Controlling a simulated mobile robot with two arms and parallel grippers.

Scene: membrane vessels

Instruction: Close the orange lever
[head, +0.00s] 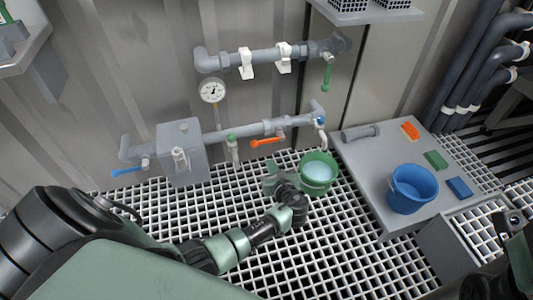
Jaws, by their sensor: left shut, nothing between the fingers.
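The orange lever (268,142) sits on a valve on the lower grey pipe (258,129) along the wall. It lies roughly along the pipe, its free end pointing left. My left gripper (277,181) is shut and empty. In the picture it is below the orange lever, apart from it, just left of the green bucket (318,187). Its fingertips are small and partly hard to make out. Only dark parts of my right arm show at the lower right edge; its gripper cannot be made out.
A blue lever (126,171) is at the pipe's left end, and a green lever (327,77) hangs from the upper pipe (262,57). A gauge (212,90) stands above the lower pipe. A grey platform (365,168) at right holds a blue bucket (412,190) and coloured blocks.

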